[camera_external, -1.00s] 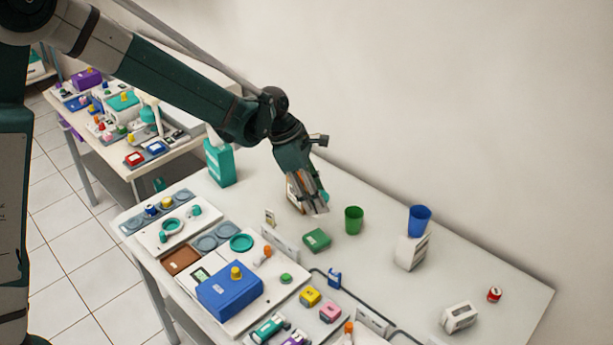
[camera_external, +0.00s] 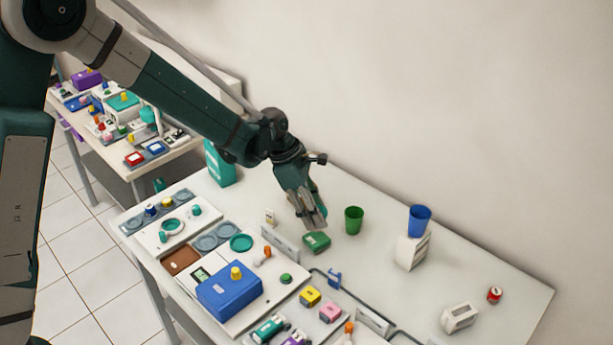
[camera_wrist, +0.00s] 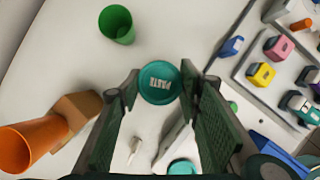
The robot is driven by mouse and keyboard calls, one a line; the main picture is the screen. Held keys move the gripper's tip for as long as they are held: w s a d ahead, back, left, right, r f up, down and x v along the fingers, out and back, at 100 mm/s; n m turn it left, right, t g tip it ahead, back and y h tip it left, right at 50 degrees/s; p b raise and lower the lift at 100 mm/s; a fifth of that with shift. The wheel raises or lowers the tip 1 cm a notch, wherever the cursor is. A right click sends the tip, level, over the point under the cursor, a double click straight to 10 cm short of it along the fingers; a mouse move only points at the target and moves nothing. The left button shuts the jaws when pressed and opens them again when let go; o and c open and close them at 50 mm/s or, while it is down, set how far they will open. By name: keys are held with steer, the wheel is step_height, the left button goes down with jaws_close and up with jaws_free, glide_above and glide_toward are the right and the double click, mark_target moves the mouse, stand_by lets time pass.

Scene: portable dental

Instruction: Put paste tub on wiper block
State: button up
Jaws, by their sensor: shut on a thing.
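The paste tub shows in the wrist view as a round teal lid marked PASTE (camera_wrist: 158,82), between the two fingers at their tips. My gripper (camera_wrist: 160,90) is shut on it. In the external view my gripper (camera_external: 314,222) points down just above a green block (camera_external: 317,243), which may be the wiper block; no label on it is readable. The block lies flat on the table. In the wrist view the tub seems to cover this block. The tub is hardly distinguishable in the external view, and I cannot tell whether it touches the block.
A green cup (camera_external: 354,220) stands right of the block. A white upright plate (camera_external: 281,243) is close on its left, and a small blue holder (camera_external: 334,278) is in front. A blue cup (camera_external: 419,219) sits on a white block (camera_external: 411,251) farther right. Bare table lies between them.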

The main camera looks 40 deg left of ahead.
steer(key=shift+f, duration=0.2)
steer(key=shift+f, duration=1.9)
steer(key=shift+f+b, duration=0.15)
steer(key=shift+b, duration=0.2)
steer(key=o, duration=0.9)
steer(key=p+v, duration=0.1)
steer(key=v, duration=1.1)
steer(key=shift+a, duration=0.1)
